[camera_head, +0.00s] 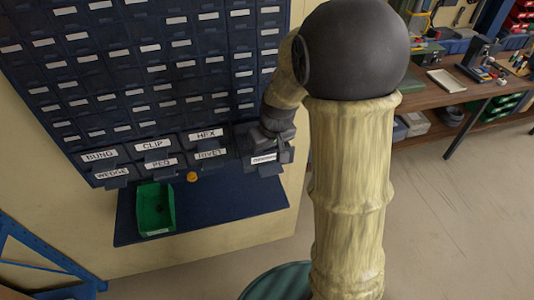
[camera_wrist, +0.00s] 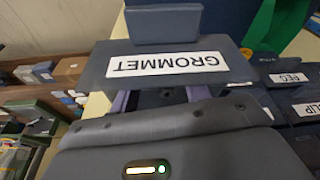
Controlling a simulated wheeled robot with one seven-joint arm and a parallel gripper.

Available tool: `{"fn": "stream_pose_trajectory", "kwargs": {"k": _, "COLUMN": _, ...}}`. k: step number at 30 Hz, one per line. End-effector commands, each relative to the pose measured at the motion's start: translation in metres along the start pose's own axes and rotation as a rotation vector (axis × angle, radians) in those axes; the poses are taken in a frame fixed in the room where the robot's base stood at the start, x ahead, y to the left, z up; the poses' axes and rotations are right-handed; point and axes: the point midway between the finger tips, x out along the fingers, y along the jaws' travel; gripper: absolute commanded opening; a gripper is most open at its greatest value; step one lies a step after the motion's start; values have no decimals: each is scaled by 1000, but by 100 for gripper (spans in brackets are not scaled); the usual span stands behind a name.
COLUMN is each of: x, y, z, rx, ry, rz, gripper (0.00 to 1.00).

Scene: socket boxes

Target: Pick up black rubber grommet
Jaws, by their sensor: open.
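No black rubber grommet can be made out in either view. A dark drawer labelled GROMMET (camera_wrist: 168,64) fills the upper middle of the wrist view, its label upside down. The same drawer front (camera_head: 265,159) shows at the right end of the bottom row in the head view and appears to stand out from the cabinet. My gripper (camera_wrist: 158,97) is open, its purple fingers partly hidden behind the drawer front. In the head view, my gripper (camera_head: 268,138) is right at this drawer. I cannot tell whether the fingers touch it, and the drawer's inside is mostly hidden.
A blue cabinet (camera_head: 150,62) of labelled drawers covers the wall. Below it, a blue shelf (camera_head: 235,200) carries a green bin (camera_head: 155,208) and a small orange piece (camera_head: 192,177). A cluttered workbench (camera_head: 430,108) stands at the right. The shelf's right part is clear.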

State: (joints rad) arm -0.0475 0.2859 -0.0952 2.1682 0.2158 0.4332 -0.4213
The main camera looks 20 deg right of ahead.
Motion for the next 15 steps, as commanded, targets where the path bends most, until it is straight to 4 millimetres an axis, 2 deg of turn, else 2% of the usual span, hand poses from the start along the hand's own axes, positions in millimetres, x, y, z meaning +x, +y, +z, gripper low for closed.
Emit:
{"fn": "stream_pose_trajectory", "kwargs": {"k": 2, "x": 0, "y": 0, "z": 0, "rx": 0, "ry": 0, "rz": 0, "gripper": 45}}
{"fn": "stream_pose_trajectory", "kwargs": {"k": 9, "x": 0, "y": 0, "z": 0, "rx": 0, "ry": 0, "rz": 0, "gripper": 0}}
{"fn": "stream_pose_trajectory", "kwargs": {"k": 15, "x": 0, "y": 0, "z": 0, "rx": 0, "ry": 0, "rz": 0, "gripper": 0}}
